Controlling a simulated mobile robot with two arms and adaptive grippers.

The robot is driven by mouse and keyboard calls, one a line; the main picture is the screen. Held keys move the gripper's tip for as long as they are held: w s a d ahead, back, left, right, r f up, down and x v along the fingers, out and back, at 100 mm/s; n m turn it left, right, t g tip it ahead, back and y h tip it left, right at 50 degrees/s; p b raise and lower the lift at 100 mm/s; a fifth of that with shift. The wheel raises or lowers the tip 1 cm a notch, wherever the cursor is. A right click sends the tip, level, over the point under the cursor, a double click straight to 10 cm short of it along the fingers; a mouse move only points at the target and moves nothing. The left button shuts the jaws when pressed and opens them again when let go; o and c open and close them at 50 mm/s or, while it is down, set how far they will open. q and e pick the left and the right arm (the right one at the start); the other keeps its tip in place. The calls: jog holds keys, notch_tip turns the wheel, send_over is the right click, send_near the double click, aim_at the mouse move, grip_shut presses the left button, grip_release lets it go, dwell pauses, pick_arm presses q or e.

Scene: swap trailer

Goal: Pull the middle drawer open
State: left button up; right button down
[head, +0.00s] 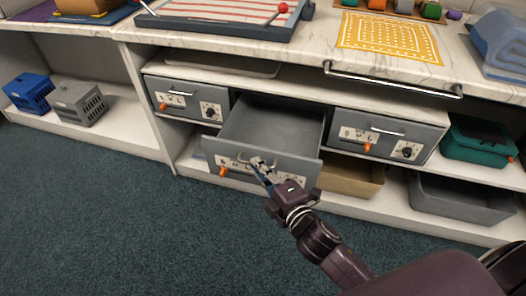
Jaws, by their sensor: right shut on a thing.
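The middle drawer (268,130) is a grey box in the low cabinet, between a left drawer (187,98) and a right drawer (385,136). It stands pulled out from the cabinet, and its empty-looking inside shows. My right gripper (262,166) is shut on the middle drawer's handle (240,159) at the front panel. The gripper hides part of that panel and its label. An orange knob (223,171) shows at the panel's left. The left and right drawers sit shut. My left gripper is not in view.
A marble counter (315,50) with a metal rail (390,80) runs above the drawers. Blue (28,92) and grey (78,102) baskets stand left. The carpet (110,220) in front is clear.

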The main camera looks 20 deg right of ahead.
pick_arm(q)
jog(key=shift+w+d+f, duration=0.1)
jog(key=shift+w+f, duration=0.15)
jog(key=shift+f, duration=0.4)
pick_arm(e)
jog(key=s+a, duration=0.2)
jog(key=s, duration=0.1)
jog(key=s+a, duration=0.1)
jog(key=shift+s, duration=0.35)
jog(key=c, duration=2.1)
grip_release()
jog(key=shift+s, duration=0.1)
jog(key=v, duration=1.1)
jog(key=shift+s, duration=0.4)
